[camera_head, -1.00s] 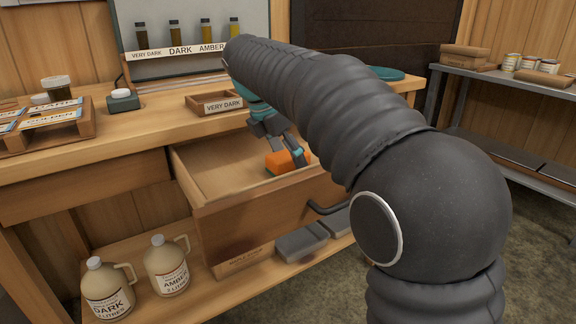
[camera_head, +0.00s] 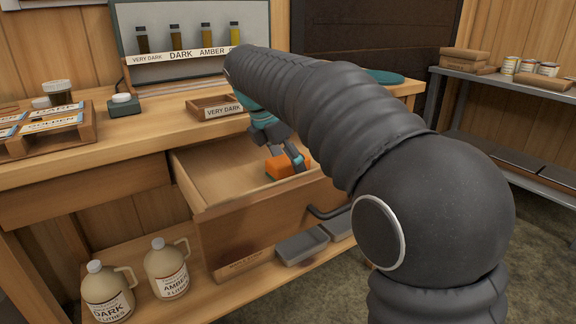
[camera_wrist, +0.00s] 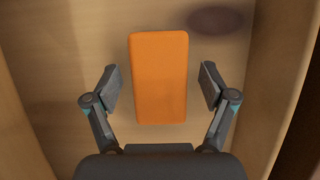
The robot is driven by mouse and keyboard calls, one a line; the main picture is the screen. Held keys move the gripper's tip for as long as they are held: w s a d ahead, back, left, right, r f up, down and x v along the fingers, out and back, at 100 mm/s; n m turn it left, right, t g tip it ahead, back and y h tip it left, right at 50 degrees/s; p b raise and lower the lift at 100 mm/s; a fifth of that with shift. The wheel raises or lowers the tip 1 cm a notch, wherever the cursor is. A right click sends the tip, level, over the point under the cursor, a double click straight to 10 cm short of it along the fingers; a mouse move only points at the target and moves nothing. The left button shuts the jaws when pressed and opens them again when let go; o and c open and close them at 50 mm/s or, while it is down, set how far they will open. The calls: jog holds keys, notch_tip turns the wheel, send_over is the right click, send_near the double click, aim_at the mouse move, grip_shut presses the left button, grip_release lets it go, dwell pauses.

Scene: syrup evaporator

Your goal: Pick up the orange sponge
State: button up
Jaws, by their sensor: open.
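The orange sponge (camera_head: 279,167) lies flat in the open wooden drawer (camera_head: 262,222). In the wrist view the sponge (camera_wrist: 159,75) is a plain upright rectangle near the middle, resting on the drawer floor. My gripper (camera_head: 280,150) is over the drawer, pointing down at the sponge, and partly hides it in the head view. In the wrist view my gripper (camera_wrist: 160,88) is open, with one finger on each side of the sponge and a visible gap on both sides. The height of the fingertips above the drawer floor is hard to judge.
The drawer walls stand close around my gripper; one wall (camera_wrist: 268,80) is at the right in the wrist view. A small "VERY DARK" tray (camera_head: 212,107) sits on the bench above. Jugs (camera_head: 167,268) and a grey tray (camera_head: 302,245) stand on the shelf below.

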jog(key=c, duration=1.2)
jog(key=shift+c, duration=0.2)
jog(key=shift+r, duration=0.1)
notch_tip(320, 180, up, 5)
jog(key=shift+f+p, duration=0.1)
jog(key=shift+p, duration=0.35)
jog(key=s+d+r, duration=0.2)
jog(key=d, duration=0.1)
jog(key=s+d+r, duration=0.2)
jog(key=d, duration=0.1)
jog(key=s+d+r, duration=0.2)
jog(key=d, duration=0.1)
jog(key=shift+s+d+r, duration=0.25)
jog(key=shift+s, duration=0.15)
